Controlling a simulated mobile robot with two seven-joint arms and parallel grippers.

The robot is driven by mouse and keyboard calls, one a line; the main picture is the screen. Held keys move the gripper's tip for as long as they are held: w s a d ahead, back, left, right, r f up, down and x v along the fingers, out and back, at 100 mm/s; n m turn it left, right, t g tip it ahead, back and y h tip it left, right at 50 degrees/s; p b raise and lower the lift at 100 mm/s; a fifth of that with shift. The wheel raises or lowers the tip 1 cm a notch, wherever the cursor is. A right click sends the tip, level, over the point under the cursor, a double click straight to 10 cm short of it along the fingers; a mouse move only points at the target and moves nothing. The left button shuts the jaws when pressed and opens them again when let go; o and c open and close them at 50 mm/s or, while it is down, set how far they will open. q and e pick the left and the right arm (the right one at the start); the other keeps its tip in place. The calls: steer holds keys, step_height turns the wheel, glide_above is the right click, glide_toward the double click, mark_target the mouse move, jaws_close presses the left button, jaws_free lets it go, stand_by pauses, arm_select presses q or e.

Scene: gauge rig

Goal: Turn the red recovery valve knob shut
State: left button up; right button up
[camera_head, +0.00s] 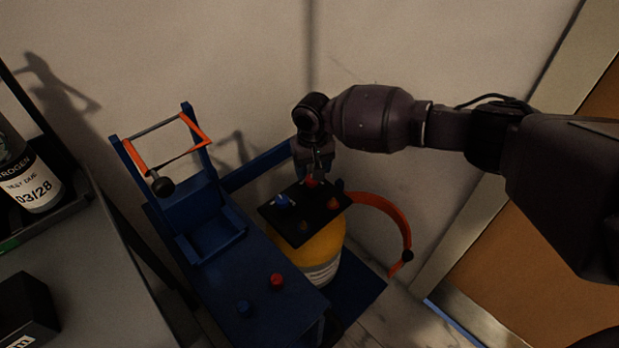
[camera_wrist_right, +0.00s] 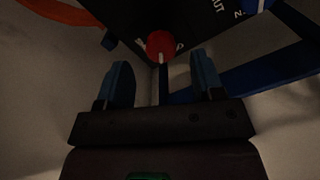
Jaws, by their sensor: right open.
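The red valve knob (camera_wrist_right: 160,46) sits on the black panel (camera_wrist_right: 190,18) in the right wrist view. My right gripper (camera_wrist_right: 163,80) is open, with its two blue fingertips apart and the red knob showing just beyond and between them. I cannot tell whether a finger touches it. In the head view the right gripper (camera_head: 316,172) is over the back edge of the black panel (camera_head: 302,222), and a bit of the red knob (camera_head: 311,182) shows beneath it. The panel sits on top of a yellow tank (camera_head: 326,246). My left gripper is not in view.
A blue knob (camera_head: 283,200) stands on the panel. An orange hose (camera_head: 392,217) curves out to the right. The wall is close behind.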

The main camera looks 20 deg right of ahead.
mark_target(312, 181)
steer(key=shift+f+b, duration=0.6)
steer(key=shift+f, duration=1.3)
steer(key=c, duration=0.9)
